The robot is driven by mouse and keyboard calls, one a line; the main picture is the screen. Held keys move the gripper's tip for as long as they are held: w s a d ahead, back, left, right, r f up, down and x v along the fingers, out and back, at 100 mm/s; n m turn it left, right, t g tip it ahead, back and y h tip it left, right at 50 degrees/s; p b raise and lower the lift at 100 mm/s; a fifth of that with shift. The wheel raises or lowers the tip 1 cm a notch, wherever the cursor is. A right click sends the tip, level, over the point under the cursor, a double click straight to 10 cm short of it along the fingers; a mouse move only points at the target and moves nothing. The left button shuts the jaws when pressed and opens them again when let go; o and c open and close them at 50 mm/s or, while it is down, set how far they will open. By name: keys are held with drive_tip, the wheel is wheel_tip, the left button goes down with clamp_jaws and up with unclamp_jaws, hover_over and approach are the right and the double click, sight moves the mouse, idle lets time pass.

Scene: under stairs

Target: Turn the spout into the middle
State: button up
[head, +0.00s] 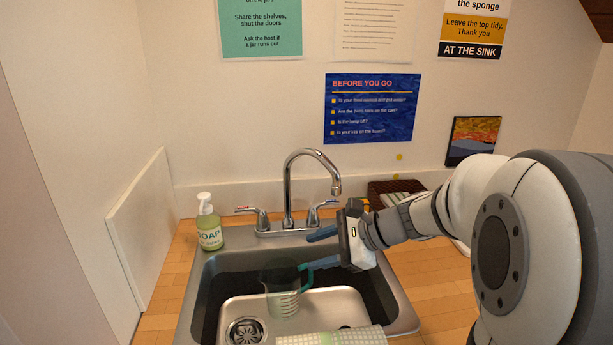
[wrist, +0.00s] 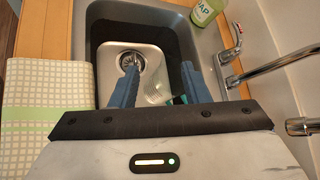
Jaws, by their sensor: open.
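The chrome spout (head: 288,185) rises behind the sink and arches over to the right, so its outlet (head: 336,190) hangs right of the tap's base. In the wrist view the spout (wrist: 275,68) crosses the right edge. My gripper (head: 305,252) is open, its blue fingers reaching left over the sink, below the spout's outlet and apart from it. In the wrist view my gripper (wrist: 158,78) has its fingers spread over the basin (wrist: 98,30). A clear jug (head: 283,300) with a teal handle stands in the sink, close to the lower finger; I cannot tell whether they touch.
Tap handles (head: 262,218) flank the spout. A soap bottle (head: 209,225) stands at the sink's back left. A checked cloth (head: 330,337) lies at the front edge. A brown basket (head: 395,188) stands behind my gripper. The air left of the spout is clear.

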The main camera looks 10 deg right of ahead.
drive_tip(key=w+d+r+m+t+y, duration=0.2)
drive_tip(key=w+d+r+m+t, duration=0.15)
drive_tip(key=w+d+m, duration=0.35)
drive_tip(key=m+t, duration=0.4)
drive_tip(key=t, duration=0.2)
approach(337, 178)
drive_tip(key=w+a, duration=0.2)
drive_tip(key=w, duration=0.2)
drive_tip(key=shift+g+h, duration=0.25)
drive_tip(key=shift+h, duration=0.15)
drive_tip(key=p+x, duration=0.1)
drive_tip(key=x, duration=0.5)
drive_tip(key=shift+w+a+r, duration=0.1)
drive_tip(key=shift+a, duration=0.15)
drive_tip(key=shift+c, duration=0.2)
clamp_jaws()
